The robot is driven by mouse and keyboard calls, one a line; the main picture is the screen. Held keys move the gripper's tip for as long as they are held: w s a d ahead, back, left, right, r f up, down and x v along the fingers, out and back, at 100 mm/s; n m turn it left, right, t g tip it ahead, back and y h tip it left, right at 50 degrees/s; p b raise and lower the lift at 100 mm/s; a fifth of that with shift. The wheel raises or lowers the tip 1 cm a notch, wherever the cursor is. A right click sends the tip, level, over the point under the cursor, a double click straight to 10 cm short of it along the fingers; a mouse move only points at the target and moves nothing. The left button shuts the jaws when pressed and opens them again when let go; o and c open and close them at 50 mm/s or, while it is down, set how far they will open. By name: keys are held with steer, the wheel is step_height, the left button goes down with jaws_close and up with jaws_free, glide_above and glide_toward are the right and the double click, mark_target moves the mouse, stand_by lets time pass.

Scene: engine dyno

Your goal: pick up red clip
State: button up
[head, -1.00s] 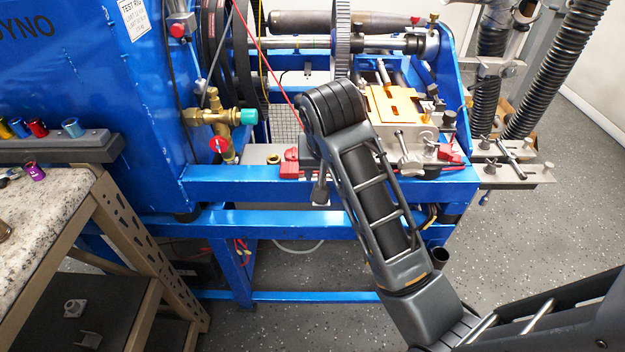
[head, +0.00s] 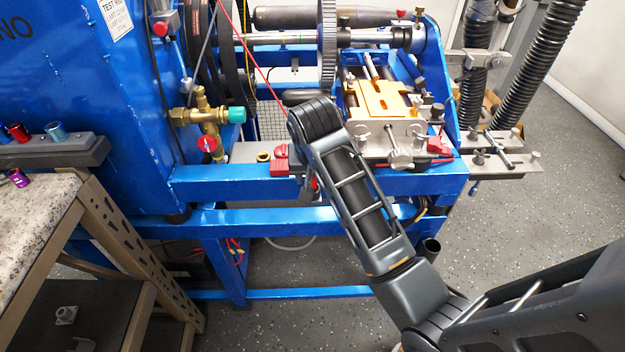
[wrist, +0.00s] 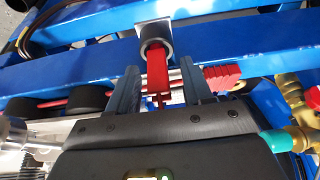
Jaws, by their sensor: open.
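In the wrist view a long red clip (wrist: 158,72) lies between the two grey fingers of my gripper (wrist: 158,66). The gripper is open, with a gap visible on each side of the clip. The clip's far end meets a dark round ring on a blue beam. In the head view only a bit of red (head: 314,184) shows beside my arm, at the front edge of the blue frame; my gripper is hidden there behind my arm. Another red block (head: 280,160) sits on the frame ledge to the left, and shows right of my fingers in the wrist view (wrist: 222,77).
A brass valve with a teal cap (head: 236,115) stands left of my arm. An orange plate (head: 385,100) on a metal fixture is to the right, with red pieces (head: 437,147) by it. A granite-topped bench (head: 40,215) is at the left. Open floor lies at front right.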

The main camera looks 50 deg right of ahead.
steer(key=c, duration=0.8)
steer(key=shift+c, duration=0.2)
